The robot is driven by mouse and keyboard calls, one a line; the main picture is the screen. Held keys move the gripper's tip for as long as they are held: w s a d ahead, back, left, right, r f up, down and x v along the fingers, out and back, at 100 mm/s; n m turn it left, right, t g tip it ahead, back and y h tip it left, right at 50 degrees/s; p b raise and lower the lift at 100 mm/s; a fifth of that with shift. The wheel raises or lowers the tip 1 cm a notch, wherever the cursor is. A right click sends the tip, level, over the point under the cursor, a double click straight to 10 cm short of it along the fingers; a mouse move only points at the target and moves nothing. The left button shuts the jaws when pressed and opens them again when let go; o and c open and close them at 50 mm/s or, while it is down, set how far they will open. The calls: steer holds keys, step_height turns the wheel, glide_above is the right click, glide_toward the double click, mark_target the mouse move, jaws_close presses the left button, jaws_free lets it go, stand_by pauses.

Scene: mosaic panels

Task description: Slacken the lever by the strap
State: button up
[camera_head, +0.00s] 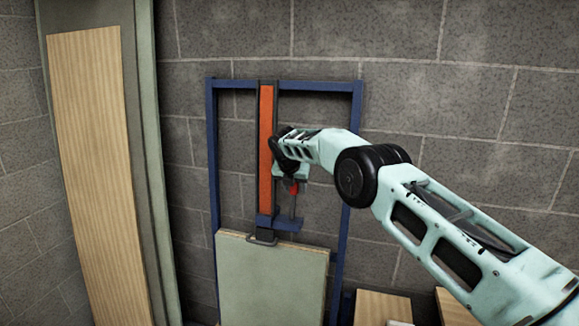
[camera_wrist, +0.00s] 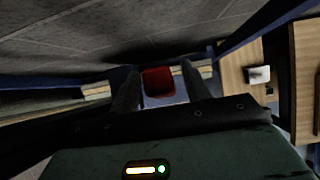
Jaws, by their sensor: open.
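An orange strap (camera_head: 266,140) runs vertically down a dark rail inside a blue frame against the block wall. Just right of its lower part is a lever with a red knob (camera_head: 293,188) and a thin grey rod below it. My gripper (camera_head: 290,178) is at the red knob, partly hidden by my own wrist in the head view. In the wrist view the red knob (camera_wrist: 158,84) lies between the two dark fingers of my open gripper (camera_wrist: 161,68). A gap shows on the right finger's side; contact on the left side cannot be told.
A pale green panel (camera_head: 272,285) with a dark handle (camera_head: 262,238) stands below the strap. The blue frame's upright (camera_head: 349,180) is close to my arm. A tall wooden board (camera_head: 100,170) leans at left. Wooden pieces (camera_head: 382,308) lie low at right.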

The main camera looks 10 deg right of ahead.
steer(key=b+v, duration=0.4)
steer(key=v, duration=1.1)
steer(key=shift+b, duration=0.4)
steer(key=shift+s, duration=0.1)
steer(key=s+a+f+m+g+y+b, duration=0.15)
steer(key=s+a+m, duration=0.25)
steer(key=s, duration=0.5)
steer(key=s+a+f+m+g+y+b, duration=0.1)
steer(key=s+a+f+m, duration=0.25)
steer(key=s, duration=0.65)
steer(key=s+a+f+m+g+y+b, duration=0.1)
steer(key=s+a+m, duration=0.3)
steer(key=s, duration=0.5)
steer(key=s+d+f+m+b, duration=0.1)
steer(key=s+d+f+m, duration=0.1)
steer(key=s, duration=0.7)
steer(key=s+d+f+m+g, duration=0.1)
steer(key=s+f+m, duration=0.3)
steer(key=s, duration=0.5)
steer(key=s+d+f+m+b, duration=0.1)
steer(key=s+d+f+m, duration=0.3)
steer(key=s, duration=0.5)
steer(key=shift+m+b, duration=0.35)
steer(key=shift+f+g, duration=0.1)
steer(key=shift+g, duration=0.15)
